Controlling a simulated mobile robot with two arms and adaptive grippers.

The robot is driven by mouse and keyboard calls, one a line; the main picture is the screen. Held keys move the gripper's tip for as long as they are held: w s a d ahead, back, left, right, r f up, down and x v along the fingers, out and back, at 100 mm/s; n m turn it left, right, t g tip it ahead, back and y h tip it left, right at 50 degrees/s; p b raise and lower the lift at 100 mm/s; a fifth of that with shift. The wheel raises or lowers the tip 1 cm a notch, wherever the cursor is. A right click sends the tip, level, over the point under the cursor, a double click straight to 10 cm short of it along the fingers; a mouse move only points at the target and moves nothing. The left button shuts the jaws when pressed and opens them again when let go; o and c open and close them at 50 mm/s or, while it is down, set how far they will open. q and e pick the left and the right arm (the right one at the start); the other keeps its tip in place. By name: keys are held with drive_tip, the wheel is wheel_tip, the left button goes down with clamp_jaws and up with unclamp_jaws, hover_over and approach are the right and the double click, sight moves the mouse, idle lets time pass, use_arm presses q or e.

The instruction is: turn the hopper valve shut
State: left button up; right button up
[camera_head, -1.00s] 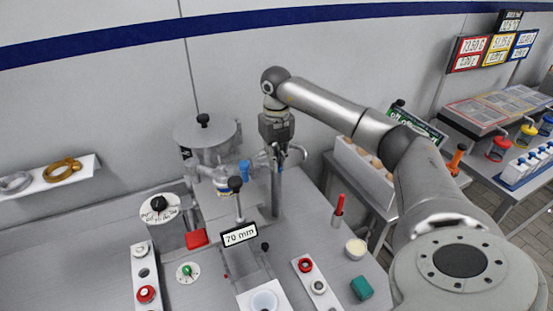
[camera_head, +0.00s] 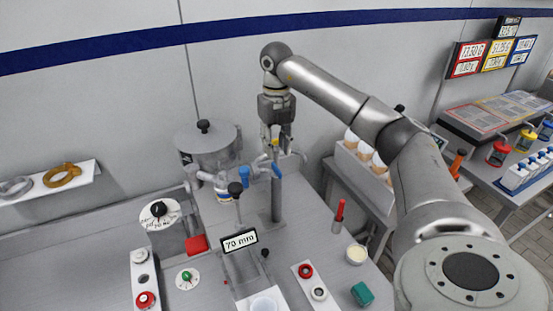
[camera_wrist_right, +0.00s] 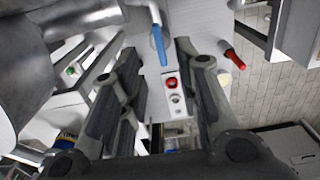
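The steel hopper (camera_head: 205,150) with a black-knobbed lid stands at the back of the bench. A pipe with blue parts runs from its base to the right. A blue lever (camera_head: 276,170) shows at the pipe's right end, by the grey post; I take it for the valve handle. My right gripper (camera_head: 278,148) points down just above this lever, open and empty. In the right wrist view the blue lever (camera_wrist_right: 160,45) lies beyond and between the spread fingers, seemingly apart from them. Whether the valve is open or shut is unclear. My left gripper is out of view.
A "70 mm" sign (camera_head: 239,241) and a black-knobbed lever (camera_head: 235,189) stand in front of the pipe. A red-handled tool (camera_head: 339,212) stands to the right. A white tray (camera_head: 352,172) of cone-like items is behind it. The wall is close behind.

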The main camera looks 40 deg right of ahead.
sight(277, 167)
wheel_tip(277, 167, up, 6)
drive_tip(key=shift+f, duration=0.25)
drive_tip(key=shift+f, duration=0.1)
idle(0.4)
